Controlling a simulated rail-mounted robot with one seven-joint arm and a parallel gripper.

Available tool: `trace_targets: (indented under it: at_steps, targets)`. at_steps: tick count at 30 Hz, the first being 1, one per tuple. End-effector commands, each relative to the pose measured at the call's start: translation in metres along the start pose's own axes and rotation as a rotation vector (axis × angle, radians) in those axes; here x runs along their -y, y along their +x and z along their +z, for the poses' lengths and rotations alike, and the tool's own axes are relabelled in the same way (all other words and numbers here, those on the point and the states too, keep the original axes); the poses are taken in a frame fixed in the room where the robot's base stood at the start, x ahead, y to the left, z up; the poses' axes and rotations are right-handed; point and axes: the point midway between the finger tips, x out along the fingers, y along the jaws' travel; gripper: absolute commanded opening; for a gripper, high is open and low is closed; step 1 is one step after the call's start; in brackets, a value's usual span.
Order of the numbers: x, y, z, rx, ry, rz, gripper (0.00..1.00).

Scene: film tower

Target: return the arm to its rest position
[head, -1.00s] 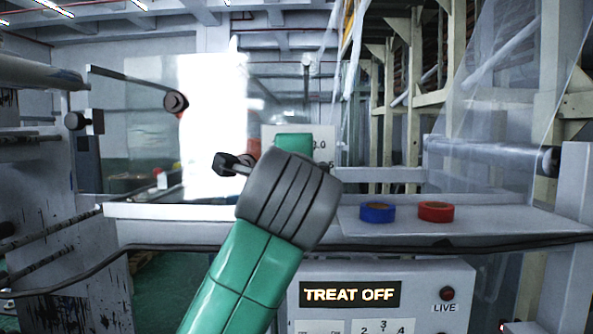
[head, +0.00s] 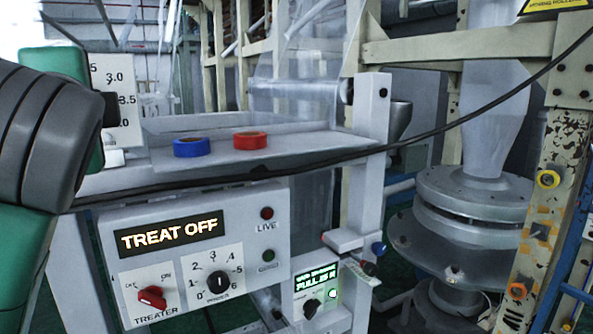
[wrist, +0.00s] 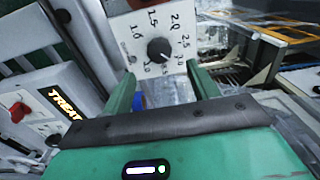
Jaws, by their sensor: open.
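My arm (head: 45,130), green with a grey ribbed joint, fills the left edge of the head view. My gripper (wrist: 159,70) shows in the wrist view as two green fingers set wide apart. Its fingers are open, with no object held between them. Beyond the fingertips is a white dial panel (wrist: 140,30) with a black knob. The same kind of numbered panel (head: 124,112) is partly hidden behind my arm in the head view. The gripper fingers cannot be made out in the head view.
A blue roll (head: 192,147) and a red roll (head: 250,140) lie on a grey shelf (head: 300,147). Below is a control box (head: 190,205) reading TREAT OFF. A black cable (head: 440,129) crosses the view. A metal die (head: 475,205) stands at right.

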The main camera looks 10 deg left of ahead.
Motion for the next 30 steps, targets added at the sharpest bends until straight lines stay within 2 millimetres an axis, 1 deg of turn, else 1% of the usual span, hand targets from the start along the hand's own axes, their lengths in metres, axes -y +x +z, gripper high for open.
trace_targets:
  at_steps: [2, 4, 5, 6, 7, 8, 9, 10, 11, 12, 15, 18, 21, 30]
  targets:
    - [-0.011, -0.011, -0.035, -0.096, -0.103, -0.021, 0.59]
    - [-0.025, -0.035, -0.082, -0.240, -0.289, -0.049, 0.59]
    - [-0.032, -0.051, -0.105, -0.314, -0.395, -0.059, 0.59]
    - [-0.041, -0.076, -0.131, -0.415, -0.551, -0.066, 0.59]
    - [-0.048, -0.097, -0.147, -0.489, -0.673, -0.065, 0.59]
    - [-0.054, -0.119, -0.160, -0.558, -0.794, -0.061, 0.59]
    - [-0.063, -0.147, -0.172, -0.640, -0.945, -0.050, 0.59]
    - [-0.068, -0.168, -0.178, -0.695, -1.051, -0.039, 0.59]
    - [-0.073, -0.188, -0.182, -0.745, -1.149, -0.026, 0.59]
    - [-0.080, -0.212, -0.184, -0.803, -1.264, -0.006, 0.59]
    - [-0.090, -0.259, -0.180, -0.911, -1.479, 0.038, 0.59]
    - [-0.095, -0.286, -0.174, -0.970, -1.596, 0.066, 0.59]
    - [-0.096, -0.295, -0.171, -0.992, -1.638, 0.075, 0.59]
    - [-0.096, -0.295, -0.171, -0.992, -1.638, 0.075, 0.59]
